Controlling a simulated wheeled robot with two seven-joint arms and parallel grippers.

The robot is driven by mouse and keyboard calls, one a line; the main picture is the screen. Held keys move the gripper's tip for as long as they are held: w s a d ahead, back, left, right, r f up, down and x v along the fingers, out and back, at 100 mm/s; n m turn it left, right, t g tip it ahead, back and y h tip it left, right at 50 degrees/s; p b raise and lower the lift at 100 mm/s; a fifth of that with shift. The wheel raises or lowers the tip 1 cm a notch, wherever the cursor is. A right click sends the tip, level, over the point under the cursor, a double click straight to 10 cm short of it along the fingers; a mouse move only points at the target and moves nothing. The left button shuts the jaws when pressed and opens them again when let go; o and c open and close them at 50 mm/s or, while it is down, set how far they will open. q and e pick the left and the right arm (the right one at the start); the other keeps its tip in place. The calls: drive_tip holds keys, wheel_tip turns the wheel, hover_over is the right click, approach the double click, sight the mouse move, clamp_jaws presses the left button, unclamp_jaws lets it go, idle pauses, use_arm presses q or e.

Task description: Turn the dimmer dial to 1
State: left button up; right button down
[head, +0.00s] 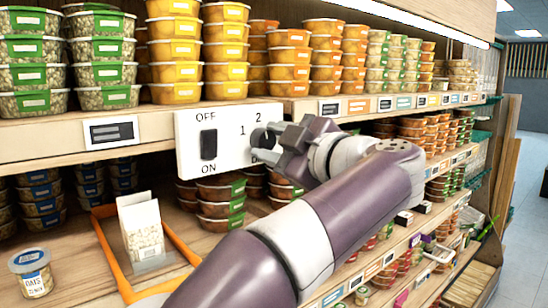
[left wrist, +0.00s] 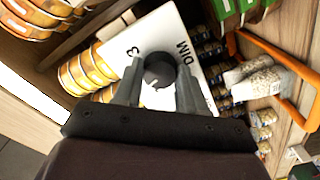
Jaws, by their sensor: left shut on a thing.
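A white control panel (head: 188,135) is fixed to the shelf edge in the head view. It carries a black rocker switch (head: 209,144) between OFF and ON, and the numbers 1 and 2 show at its right part. My left gripper (head: 264,140) is at the panel's right part and hides most of the dial there. In the left wrist view the round dark dial (left wrist: 159,70) sits between the two fingers, which are shut on it. The number 3 and DIM show beside it. The dial's setting is hard to read. My right gripper is not in view.
Shelves of stacked food tubs (head: 174,51) stand above and below the panel. An orange-framed tray (head: 110,252) with a white carton (head: 141,226) lies at lower left, with an oats tub (head: 31,272) beside it. The aisle floor (head: 522,215) is clear at right.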

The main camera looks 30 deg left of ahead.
use_arm(q)
drive_tip(key=n+b, duration=0.2)
drive_tip(key=n, duration=0.1)
drive_tip(key=shift+n+b, duration=0.3)
drive_tip(key=shift+n, duration=0.1)
drive_tip(key=shift+n+b, duration=1.05)
drive_tip(key=shift+n, duration=0.85)
drive_tip(key=o, duration=1.1)
drive_tip(key=shift+c, duration=0.2)
drive_tip(key=shift+s, duration=0.15)
drive_tip(key=shift+d, duration=0.1)
